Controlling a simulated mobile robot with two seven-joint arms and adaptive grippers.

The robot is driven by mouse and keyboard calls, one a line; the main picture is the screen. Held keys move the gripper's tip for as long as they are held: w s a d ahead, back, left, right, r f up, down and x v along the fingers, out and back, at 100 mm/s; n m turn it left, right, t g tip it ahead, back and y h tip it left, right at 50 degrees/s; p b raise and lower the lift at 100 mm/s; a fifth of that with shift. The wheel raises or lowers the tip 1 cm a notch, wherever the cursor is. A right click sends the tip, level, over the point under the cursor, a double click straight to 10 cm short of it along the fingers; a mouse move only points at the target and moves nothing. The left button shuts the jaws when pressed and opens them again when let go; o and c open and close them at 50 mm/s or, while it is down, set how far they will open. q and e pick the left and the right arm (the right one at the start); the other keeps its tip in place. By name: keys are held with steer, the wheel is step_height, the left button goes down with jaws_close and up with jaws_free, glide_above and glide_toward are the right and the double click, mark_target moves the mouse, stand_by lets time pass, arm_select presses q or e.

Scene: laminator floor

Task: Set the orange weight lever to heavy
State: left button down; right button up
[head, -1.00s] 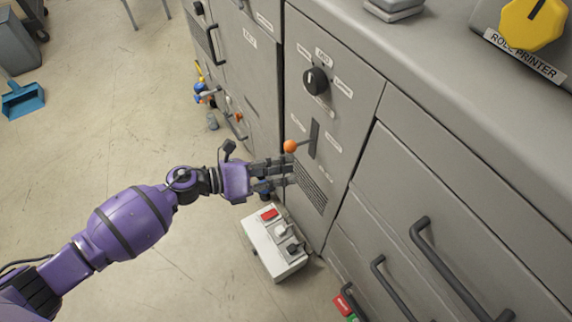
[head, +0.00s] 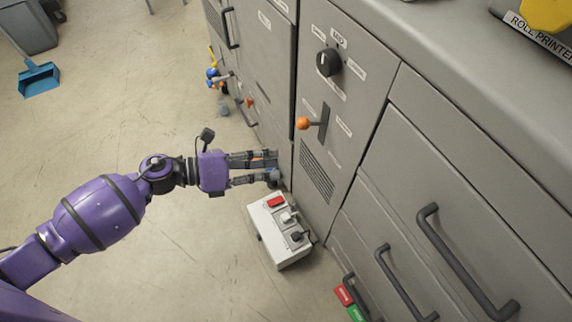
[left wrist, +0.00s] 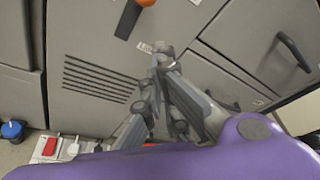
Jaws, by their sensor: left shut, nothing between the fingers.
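The orange weight lever (head: 303,123) is a ball-tipped handle sticking out of a dark upright slot (head: 326,118) in a grey cabinet front. It sits near the middle of the slot; the small labels beside it are unreadable. My left gripper (head: 277,167) is shut and empty, below and left of the ball, apart from it, near the panel. In the left wrist view the orange ball (left wrist: 146,2) is cut off at the top edge, above my shut fingertips (left wrist: 163,60). My right gripper is in neither view.
A black knob (head: 329,62) is above the lever and a vent grille (head: 317,172) below. A pale box with a red switch (head: 281,232) stands under my gripper. Dark drawer handles (head: 465,262) project at right. Floor at left is clear up to a blue dustpan (head: 38,78).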

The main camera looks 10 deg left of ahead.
arm_select(q)
steer(key=shift+s+a+r, duration=0.5)
steer(key=shift+a+r, duration=0.25)
steer(key=shift+a, duration=0.1)
